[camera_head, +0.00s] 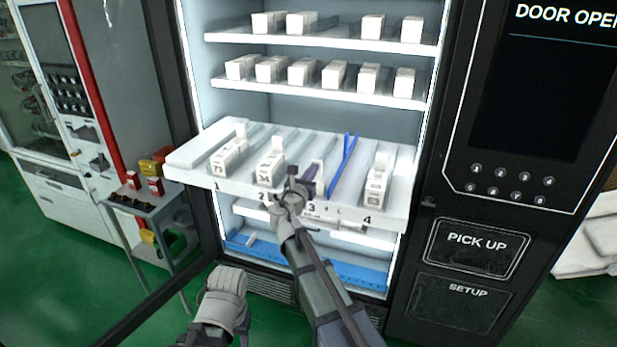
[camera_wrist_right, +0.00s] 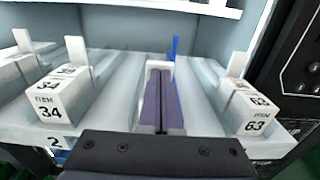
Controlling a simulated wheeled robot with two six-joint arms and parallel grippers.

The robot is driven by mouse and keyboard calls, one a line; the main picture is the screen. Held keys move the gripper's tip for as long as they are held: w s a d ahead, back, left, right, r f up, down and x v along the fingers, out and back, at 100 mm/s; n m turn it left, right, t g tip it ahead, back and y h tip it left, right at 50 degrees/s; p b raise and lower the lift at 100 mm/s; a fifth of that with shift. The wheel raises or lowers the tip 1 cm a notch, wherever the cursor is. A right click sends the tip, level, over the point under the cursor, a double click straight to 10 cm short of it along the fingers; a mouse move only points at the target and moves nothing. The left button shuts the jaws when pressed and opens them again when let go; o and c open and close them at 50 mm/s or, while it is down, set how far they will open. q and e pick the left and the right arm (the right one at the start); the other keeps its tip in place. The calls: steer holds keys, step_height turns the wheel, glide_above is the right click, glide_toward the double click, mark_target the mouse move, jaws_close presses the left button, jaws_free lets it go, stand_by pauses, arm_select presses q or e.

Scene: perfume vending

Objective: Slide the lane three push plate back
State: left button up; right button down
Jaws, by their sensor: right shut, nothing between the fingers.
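The tray's lane 3 lies between the number 2 and 4 lanes on the pulled-out white shelf (camera_head: 235,193). A white push plate (camera_wrist_right: 160,66) stands upright in lane 3 in the right wrist view, just beyond my fingertips; it is partly hidden by them. In the head view the plate (camera_head: 318,168) is small beside my gripper. My right gripper (camera_head: 308,180) is shut and empty, its purple fingers pointing along the lane (camera_wrist_right: 155,92). I cannot tell whether the tips touch the plate. My left arm shows at the bottom, but I see no left fingers.
White boxes stand in lane 1 (camera_head: 229,158), lane 2 (camera_head: 270,168) and lane 4 (camera_head: 377,186). A blue divider (camera_head: 345,160) stands close to the right of lane 3. A stocked shelf (camera_head: 310,86) overhangs the back. The machine's black front panel (camera_head: 478,245) borders the right.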

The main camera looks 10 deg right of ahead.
steer(key=shift+w+d, duration=0.1)
steer(key=shift+w, duration=0.05)
steer(key=x, duration=1)
steer(key=shift+d, duration=0.2)
steer(key=v, duration=1.4)
steer(key=shift+a, duration=0.1)
